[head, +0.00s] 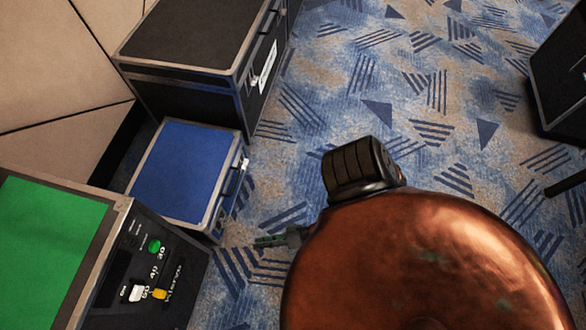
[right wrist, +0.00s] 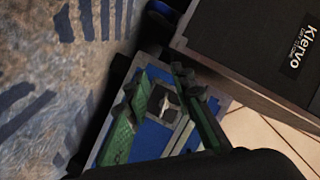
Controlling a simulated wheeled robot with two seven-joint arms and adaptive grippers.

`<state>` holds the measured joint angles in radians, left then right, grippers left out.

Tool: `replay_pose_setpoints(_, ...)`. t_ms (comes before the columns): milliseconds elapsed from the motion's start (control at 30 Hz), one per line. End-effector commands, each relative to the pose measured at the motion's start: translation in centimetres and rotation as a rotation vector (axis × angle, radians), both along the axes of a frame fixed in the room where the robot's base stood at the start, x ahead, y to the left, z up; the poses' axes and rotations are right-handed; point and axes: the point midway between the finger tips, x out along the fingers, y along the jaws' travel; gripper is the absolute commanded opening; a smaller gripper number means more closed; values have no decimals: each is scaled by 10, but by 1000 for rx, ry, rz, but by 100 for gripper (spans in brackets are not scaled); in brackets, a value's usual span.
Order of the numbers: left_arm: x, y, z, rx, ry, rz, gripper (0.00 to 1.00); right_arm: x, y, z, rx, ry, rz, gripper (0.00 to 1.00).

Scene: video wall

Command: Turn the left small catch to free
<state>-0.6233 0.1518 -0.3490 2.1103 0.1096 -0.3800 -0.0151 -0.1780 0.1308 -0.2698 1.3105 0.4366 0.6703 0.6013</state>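A blue case (head: 185,168) with metal edges stands at the left in the head view. Small metal fittings show on its right-hand side, one pale catch (head: 244,163) near the far end. In the right wrist view the blue case (right wrist: 150,142) lies beyond the fingers, and a small silver catch (right wrist: 168,105) shows between them. My right gripper (head: 272,241) shows small and partly hidden behind my copper-coloured body, to the right of the case's near end. In the right wrist view its green fingers (right wrist: 163,88) are apart and empty. My left gripper is not seen.
A large black case (head: 195,38) stands behind the blue one. A green-topped box (head: 50,245) with a knob panel stands in front of it. Another dark case (head: 560,80) is at the far right. Patterned carpet between them is open.

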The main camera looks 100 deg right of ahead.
Motion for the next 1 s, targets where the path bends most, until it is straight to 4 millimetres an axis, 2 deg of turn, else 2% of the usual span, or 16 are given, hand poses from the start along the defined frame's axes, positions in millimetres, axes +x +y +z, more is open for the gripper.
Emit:
replay_pose_setpoints(33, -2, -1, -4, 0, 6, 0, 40, -10, 6, -1, -37, 29, 40, 22)
replay_pose_setpoints(300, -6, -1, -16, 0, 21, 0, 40, -49, 37, 8, -260, 161, 263, 22)
replay_pose_setpoints(600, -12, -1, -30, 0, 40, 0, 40, -97, 61, 26, -497, 260, 489, 22)
replay_pose_setpoints(800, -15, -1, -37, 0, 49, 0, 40, -119, 72, 39, -608, 279, 590, 22)
replay_pose_setpoints(1000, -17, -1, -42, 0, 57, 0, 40, -129, 76, 44, -658, 289, 636, 22)
